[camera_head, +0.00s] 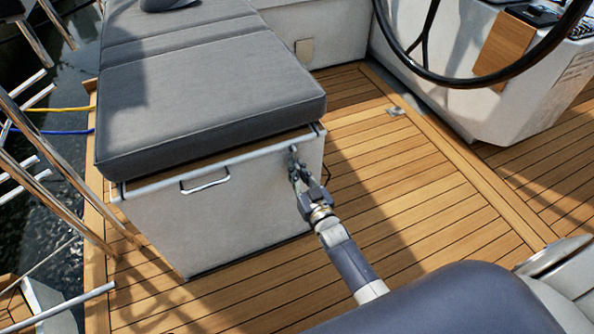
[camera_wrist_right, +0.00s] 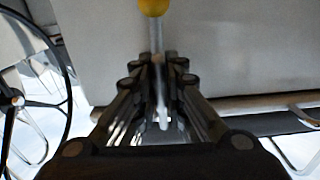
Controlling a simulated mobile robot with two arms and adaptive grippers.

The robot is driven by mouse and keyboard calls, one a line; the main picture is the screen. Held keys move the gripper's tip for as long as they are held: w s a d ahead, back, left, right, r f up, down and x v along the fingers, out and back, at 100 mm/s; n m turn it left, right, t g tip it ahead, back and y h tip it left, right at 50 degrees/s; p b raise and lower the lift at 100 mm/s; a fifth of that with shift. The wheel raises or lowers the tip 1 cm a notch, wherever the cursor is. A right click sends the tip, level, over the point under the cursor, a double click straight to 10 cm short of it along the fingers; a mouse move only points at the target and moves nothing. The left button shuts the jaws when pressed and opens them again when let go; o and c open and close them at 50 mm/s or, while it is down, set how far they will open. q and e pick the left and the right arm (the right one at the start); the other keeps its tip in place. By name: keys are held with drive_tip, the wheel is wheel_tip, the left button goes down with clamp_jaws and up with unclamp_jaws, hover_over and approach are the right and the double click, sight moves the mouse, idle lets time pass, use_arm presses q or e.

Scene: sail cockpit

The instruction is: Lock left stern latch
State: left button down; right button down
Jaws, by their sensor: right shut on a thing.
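The latch shows in the right wrist view as a thin metal rod (camera_wrist_right: 156,36) with a yellow ball (camera_wrist_right: 153,6) at its end. My right gripper (camera_wrist_right: 158,62) is shut on the rod, which runs between its fingers. In the head view my right gripper (camera_head: 294,162) is at the upper right corner of the white seat locker's front (camera_head: 225,215), just below the lid edge. The gripper hides most of the latch there. My left gripper is in neither view.
A grey cushion (camera_head: 205,80) lies on the locker. A metal loop handle (camera_head: 205,182) sits on the locker front. Clear teak deck (camera_head: 400,185) lies to the right. A black steering wheel (camera_head: 425,65) stands at upper right, and metal rails (camera_head: 50,200) line the left.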

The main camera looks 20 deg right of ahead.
drive_tip(key=shift+f, duration=0.1)
idle(0.5)
drive_tip(key=c, duration=1.7)
unclamp_jaws()
drive_tip(key=s, duration=1.2)
drive_tip(key=shift+d, duration=0.2)
